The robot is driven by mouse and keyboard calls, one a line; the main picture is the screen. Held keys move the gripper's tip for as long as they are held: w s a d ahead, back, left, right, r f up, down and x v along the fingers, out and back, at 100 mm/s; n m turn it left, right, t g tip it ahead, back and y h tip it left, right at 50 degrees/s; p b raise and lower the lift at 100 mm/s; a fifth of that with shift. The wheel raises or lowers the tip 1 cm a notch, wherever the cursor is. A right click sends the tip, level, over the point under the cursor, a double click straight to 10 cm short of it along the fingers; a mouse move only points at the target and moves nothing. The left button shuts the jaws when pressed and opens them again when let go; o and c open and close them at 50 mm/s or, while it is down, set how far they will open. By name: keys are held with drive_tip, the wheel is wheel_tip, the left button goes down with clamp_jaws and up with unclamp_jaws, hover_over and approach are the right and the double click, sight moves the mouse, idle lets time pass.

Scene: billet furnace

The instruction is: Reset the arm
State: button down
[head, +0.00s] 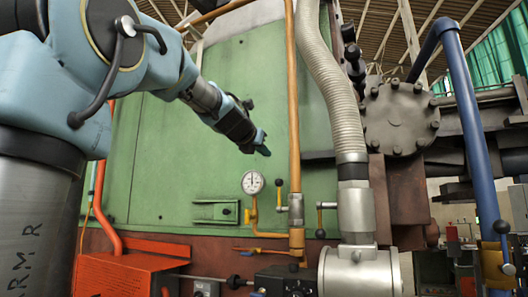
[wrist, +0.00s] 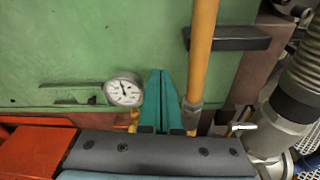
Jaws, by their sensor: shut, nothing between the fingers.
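My gripper (head: 262,146) hangs in front of the green furnace panel (head: 150,150), up and left of the yellow vertical pipe in the head view. Its fingers are together and hold nothing. In the wrist view the teal fingers of my gripper (wrist: 160,75) show closed side by side, pointing up the picture toward the green panel (wrist: 60,45). My arm (head: 160,70) reaches in from the left of the head view, stretched out and slanting down to the right.
A round pressure gauge (head: 253,182) sits just below my gripper. A yellow pipe (head: 294,120) and a grey corrugated hose (head: 333,90) stand to its right. A red-orange box (head: 125,275) is at lower left, and a blue pipe (head: 468,130) is at far right.

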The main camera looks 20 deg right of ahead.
idle(0.6)
drive_tip(key=a+f+m+g+y+b, duration=0.15)
drive_tip(key=a+f+m, duration=0.3)
drive_tip(key=f, duration=0.75)
drive_tip(key=s+a+f+m+g+y, duration=0.1)
drive_tip(key=a+f+m+g+y, duration=0.25)
drive_tip(key=f, duration=0.85)
drive_tip(key=a+f+m+y+b, duration=0.1)
drive_tip(key=a+f+m, duration=0.5)
drive_tip(key=f, duration=0.6)
drive_tip(key=s+a+f+m+g+y+b, duration=0.1)
drive_tip(key=s+a+f+m+g+y, duration=0.1)
drive_tip(key=s+a+f+m, duration=0.4)
drive_tip(key=s+a+f+m+g+y+b, duration=0.1)
drive_tip(key=s+a+f+m, duration=0.6)
drive_tip(key=s+f, duration=0.7)
wheel_tip(320, 180, down, 4)
drive_tip(key=a+g+y, duration=0.1)
drive_tip(key=a+g, duration=0.1)
drive_tip(key=shift+g+b, duration=0.35)
drive_tip(key=shift+g, duration=0.05)
